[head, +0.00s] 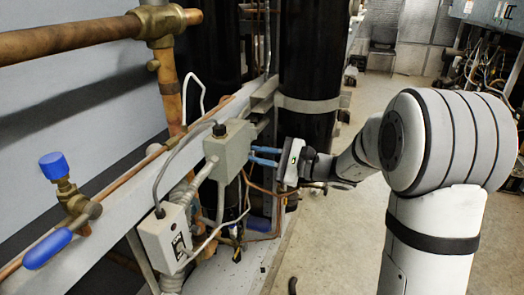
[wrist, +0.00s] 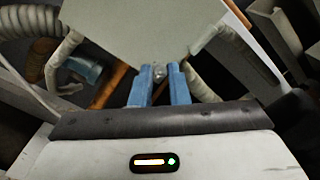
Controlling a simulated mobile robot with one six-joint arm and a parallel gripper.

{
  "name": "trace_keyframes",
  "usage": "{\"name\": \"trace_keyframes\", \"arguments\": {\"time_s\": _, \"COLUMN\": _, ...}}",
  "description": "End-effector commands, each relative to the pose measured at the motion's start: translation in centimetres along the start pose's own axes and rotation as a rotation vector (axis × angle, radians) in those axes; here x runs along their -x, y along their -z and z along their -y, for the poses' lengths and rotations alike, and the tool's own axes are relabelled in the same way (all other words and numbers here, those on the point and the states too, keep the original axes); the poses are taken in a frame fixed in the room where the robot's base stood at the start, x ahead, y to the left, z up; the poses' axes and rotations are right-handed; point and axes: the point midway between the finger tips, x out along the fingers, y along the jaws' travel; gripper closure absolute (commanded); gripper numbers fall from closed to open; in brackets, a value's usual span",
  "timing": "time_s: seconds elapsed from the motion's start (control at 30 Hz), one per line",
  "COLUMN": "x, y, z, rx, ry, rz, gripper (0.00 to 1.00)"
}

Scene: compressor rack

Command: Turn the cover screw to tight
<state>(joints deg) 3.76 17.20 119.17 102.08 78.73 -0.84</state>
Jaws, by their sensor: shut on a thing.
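A grey junction box (head: 229,148) is mounted on the pipework left of the middle in the head view. Its pale cover also fills the top of the wrist view (wrist: 140,28). A small metallic cover screw (wrist: 159,71) shows at the cover's lower edge, between the blue fingertips. My gripper (head: 252,155) reaches the box from the right, its blue fingers level at the box's side. In the wrist view my gripper (wrist: 160,76) is shut on the screw. The fingertips hide part of the screw, and its tightness cannot be told. The head view does not show the screw clearly.
A second box (head: 166,237) with a cable hangs lower left. A blue-handled valve (head: 48,248) and copper pipes are at left. A black cylinder (head: 308,60) stands behind my gripper. Conduits (wrist: 222,50) flank the box. Open floor (head: 335,240) lies to the right.

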Motion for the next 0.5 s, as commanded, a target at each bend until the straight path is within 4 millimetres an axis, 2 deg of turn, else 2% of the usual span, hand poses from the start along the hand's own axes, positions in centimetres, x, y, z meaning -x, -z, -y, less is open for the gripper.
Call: {"name": "trace_keyframes", "arguments": {"time_s": 0.5, "x": 0.03, "y": 0.14, "z": -0.18, "rx": -0.048, "ry": -0.002, "rz": -0.001, "gripper": 1.0}}
